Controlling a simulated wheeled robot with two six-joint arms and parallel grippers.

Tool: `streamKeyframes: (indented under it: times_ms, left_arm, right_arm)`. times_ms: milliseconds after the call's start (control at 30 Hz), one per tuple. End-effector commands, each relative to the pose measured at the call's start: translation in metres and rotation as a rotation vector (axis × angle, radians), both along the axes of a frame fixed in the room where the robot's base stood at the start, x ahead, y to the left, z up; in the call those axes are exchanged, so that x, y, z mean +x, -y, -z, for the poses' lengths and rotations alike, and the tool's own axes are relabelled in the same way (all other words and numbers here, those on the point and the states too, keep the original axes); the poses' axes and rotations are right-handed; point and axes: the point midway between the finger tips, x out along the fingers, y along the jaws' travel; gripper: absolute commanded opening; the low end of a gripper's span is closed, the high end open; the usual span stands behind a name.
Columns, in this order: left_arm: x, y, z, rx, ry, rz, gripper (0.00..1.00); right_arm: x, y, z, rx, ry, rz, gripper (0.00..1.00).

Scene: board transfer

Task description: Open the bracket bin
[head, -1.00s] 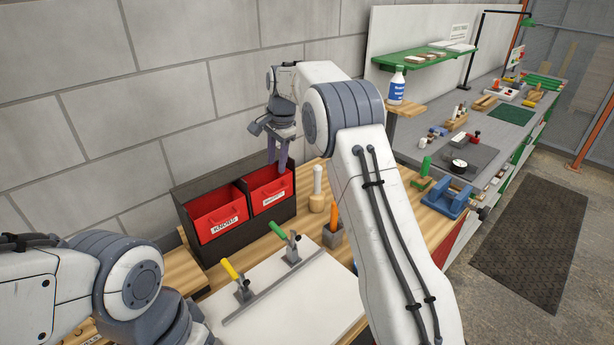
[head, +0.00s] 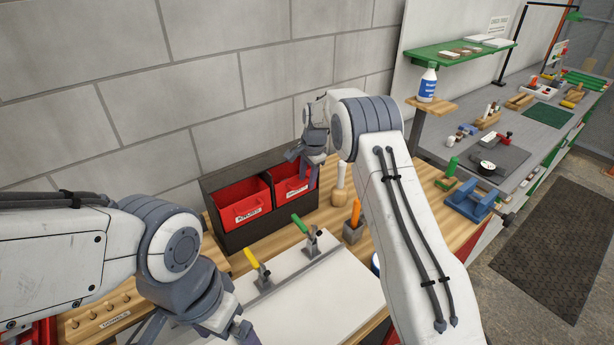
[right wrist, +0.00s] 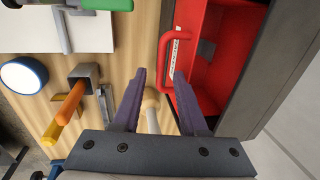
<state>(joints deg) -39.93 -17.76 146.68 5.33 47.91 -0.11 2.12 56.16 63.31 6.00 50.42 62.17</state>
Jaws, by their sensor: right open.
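Two red bins sit side by side in a dark rack (head: 234,235). The left red bin (head: 240,209) has a label that seems to read knobs. The right red bin (head: 283,189) is the bracket bin, its label partly covered by my right gripper (head: 303,172). In the right wrist view, the right gripper (right wrist: 160,75) is open. Its purple fingertips are at the bin's red handle (right wrist: 164,60), which appears between them; contact cannot be told. My left gripper (head: 198,335) is low at the bottom edge, its fingertips cut off.
A white board (head: 320,291) with yellow and green toggle clamps lies in front of the rack. A wooden-based white tool (head: 340,187) and a grey holder with an orange handle (head: 353,231) stand right of the rack. A wall is close behind.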

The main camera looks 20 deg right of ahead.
Motion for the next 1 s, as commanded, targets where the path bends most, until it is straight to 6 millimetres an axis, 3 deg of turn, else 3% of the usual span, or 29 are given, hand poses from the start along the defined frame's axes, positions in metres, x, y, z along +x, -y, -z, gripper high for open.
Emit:
streamKeyframes:
  times_ms: [167, 267, 300, 1000]
  left_arm:
    - [0.0000, 0.0000, 0.0003, 0.000, 0.000, 0.000, 1.00]
    - [0.0000, 0.0000, 0.0003, 0.000, 0.000, 0.000, 1.00]
    - [0.0000, 0.0000, 0.0003, 0.000, 0.000, 0.000, 1.00]
    - [0.0000, 0.0000, 0.0003, 0.000, 0.000, 0.000, 1.00]
  right_arm:
    - [0.0000, 0.0003, 0.0001, 0.000, 0.000, 0.000, 0.42]
    - [-0.0001, 0.0004, 0.0000, 0.000, 0.000, 0.000, 0.04]
    - [-0.0001, 0.0004, -0.0001, 0.000, 0.000, 0.000, 0.00]
    - [-0.0002, 0.0005, -0.0004, 0.000, -0.001, 0.000, 0.00]
